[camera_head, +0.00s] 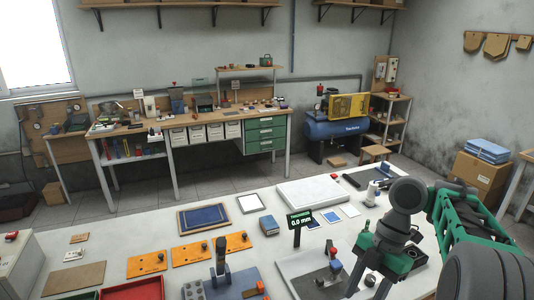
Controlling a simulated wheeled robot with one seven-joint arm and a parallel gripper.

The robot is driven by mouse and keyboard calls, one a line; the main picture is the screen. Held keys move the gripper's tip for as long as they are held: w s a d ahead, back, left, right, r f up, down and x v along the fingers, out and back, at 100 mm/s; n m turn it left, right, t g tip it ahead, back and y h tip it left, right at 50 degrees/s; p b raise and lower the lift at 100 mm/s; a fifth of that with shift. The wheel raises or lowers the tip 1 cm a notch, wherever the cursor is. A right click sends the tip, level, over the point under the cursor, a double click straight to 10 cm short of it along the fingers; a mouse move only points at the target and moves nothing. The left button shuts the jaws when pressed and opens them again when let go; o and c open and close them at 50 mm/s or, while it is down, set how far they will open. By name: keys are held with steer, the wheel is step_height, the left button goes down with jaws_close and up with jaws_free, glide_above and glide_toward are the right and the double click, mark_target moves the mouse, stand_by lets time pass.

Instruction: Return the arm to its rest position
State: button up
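My arm, green and grey, reaches in from the right edge and bends down over the right part of the white table (240,225). My gripper (368,282) points down at the front right of the table, beside a grey plate with a small device (318,272). Its two grey fingers look spread apart, with a small dark knob showing between them. I see nothing held. The fingertips are near the bottom of the view, and I cannot tell their height above the table.
A black display (299,222) reading 0.0 mm stands left of my gripper. Orange plates (191,254), a blue panel (203,218), a red tray (135,289) and a white slab (312,192) lie on the table. A workbench (175,127) and blue compressor (335,129) stand behind.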

steer(key=w+a+f+m+t+y, duration=0.15)
steer(key=w+f+m, duration=0.3)
steer(key=m, duration=1.05)
steer(key=s+d+f+m+t+h, duration=0.2)
steer(key=s+d+f+m+h, duration=0.3)
steer(key=m, duration=0.6)
steer(key=s+a+m+t+b, duration=0.1)
steer(key=s+a+b, duration=0.1)
steer(key=s, duration=0.2)
steer(key=w+a+r+n+t, duration=0.1)
steer(key=a+r+n+t, duration=0.1)
steer(key=a+r, duration=0.4)
steer(key=shift+a+r+n+t+b, duration=0.25)
steer(key=shift+a+n+t+b, duration=0.05)
steer(key=shift+a+t, duration=0.25)
